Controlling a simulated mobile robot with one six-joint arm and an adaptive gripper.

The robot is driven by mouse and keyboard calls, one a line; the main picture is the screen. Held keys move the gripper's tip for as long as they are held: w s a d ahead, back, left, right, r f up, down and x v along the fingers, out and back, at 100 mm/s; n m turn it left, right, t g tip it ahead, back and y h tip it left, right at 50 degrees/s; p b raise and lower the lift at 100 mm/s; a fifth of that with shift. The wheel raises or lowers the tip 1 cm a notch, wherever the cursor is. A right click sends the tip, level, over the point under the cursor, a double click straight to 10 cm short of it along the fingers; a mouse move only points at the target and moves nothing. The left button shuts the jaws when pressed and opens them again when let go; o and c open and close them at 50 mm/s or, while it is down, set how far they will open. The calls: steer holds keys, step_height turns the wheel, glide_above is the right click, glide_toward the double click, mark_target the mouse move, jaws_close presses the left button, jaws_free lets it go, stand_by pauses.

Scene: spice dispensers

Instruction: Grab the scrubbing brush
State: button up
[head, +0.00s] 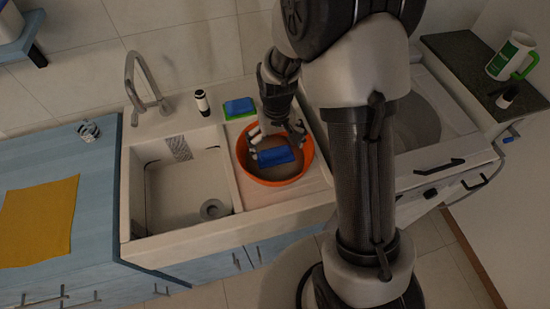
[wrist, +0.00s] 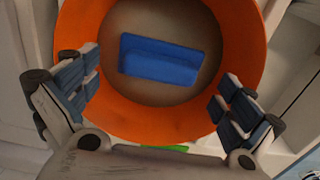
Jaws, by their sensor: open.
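A blue rectangular object (head: 275,157) lies inside an orange bowl (head: 306,160) on the counter right of the sink; it looks like the scrubbing brush, but no bristles can be made out. In the wrist view the blue object (wrist: 160,60) lies slightly tilted on the bowl's brownish bottom, ahead of my fingers. My gripper (head: 278,134) is open and empty, over the bowl. In the wrist view the fingers of my gripper (wrist: 157,90) stand left and right, over the bowl's orange rim (wrist: 150,118). The blue object is apart from both fingers.
A second blue block on a green pad (head: 239,107) lies behind the bowl. A black-and-white bottle (head: 202,102) and the faucet (head: 145,85) stand behind the sink (head: 185,195). A yellow cloth (head: 40,220) lies left.

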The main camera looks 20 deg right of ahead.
mark_target(275, 150)
steer(key=shift+w+a+f+b, duration=0.15)
steer(key=shift+f+b, duration=0.4)
steer(key=shift+f, duration=1)
steer(key=shift+w+d+f+b, duration=0.15)
steer(key=shift+f+b, duration=0.35)
steer(key=shift+f, duration=1)
steer(key=shift+a, duration=0.1)
steer(key=shift+r, duration=0.1)
steer(key=shift+c, duration=0.2)
steer(key=c, duration=0.8)
steer(key=shift+o, duration=0.2)
steer(key=shift+r, duration=0.1)
